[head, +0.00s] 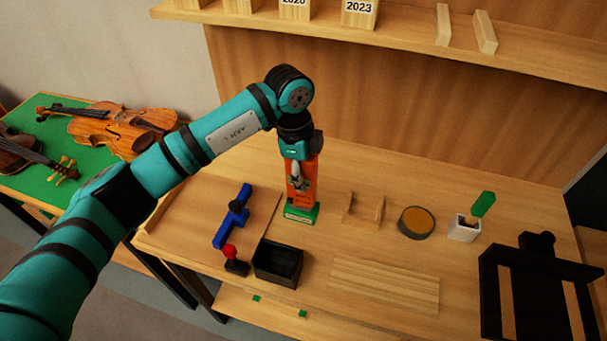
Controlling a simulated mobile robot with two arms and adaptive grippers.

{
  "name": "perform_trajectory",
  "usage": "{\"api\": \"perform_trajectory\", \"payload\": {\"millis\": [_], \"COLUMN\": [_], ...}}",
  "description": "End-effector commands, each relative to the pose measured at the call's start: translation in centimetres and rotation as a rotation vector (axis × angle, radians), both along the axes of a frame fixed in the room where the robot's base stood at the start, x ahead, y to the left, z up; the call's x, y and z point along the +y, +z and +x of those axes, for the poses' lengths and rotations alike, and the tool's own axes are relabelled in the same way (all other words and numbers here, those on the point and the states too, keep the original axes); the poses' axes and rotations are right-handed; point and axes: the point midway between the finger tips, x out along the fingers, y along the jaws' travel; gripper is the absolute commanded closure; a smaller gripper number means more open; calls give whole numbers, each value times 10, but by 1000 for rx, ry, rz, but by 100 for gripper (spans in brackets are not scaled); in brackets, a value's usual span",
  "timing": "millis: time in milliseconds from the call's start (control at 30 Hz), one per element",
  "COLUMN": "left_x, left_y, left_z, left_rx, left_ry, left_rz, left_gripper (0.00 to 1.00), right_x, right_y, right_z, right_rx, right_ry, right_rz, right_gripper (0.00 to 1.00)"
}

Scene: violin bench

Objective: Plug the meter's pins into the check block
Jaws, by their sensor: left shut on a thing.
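My left gripper (297,172) points down at the middle of the bench and is shut on an orange meter (305,188). The meter stands upright, partly hidden by the gripper's fingers. A green check block (301,213) with a pale label on its front shows directly below the meter. The meter's lower end meets or nearly meets the block's top. The pins are hidden, so I cannot tell whether they are in the block. My right gripper is not in view.
Left of the meter are a blue tool (233,217), a red-knobbed item (231,254) and a black open box (278,264). Right are a wooden cradle (363,210), a round tin (417,222) and a white cup (464,228). A black slotted frame (540,283) stands front right. A shelf (420,34) runs behind.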

Motion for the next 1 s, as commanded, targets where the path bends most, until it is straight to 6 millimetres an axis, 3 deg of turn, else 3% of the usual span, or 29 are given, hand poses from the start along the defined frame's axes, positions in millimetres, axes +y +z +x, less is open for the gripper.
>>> {"api": "perform_trajectory", "payload": {"millis": [1000], "left_x": [0], "left_y": [53], "left_z": [0], "left_rx": [-2], "left_ry": [0], "left_rz": [-1], "left_gripper": [100], "right_x": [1], "right_y": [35], "right_z": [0], "right_rx": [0], "right_ry": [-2], "right_rz": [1], "right_gripper": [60]}}
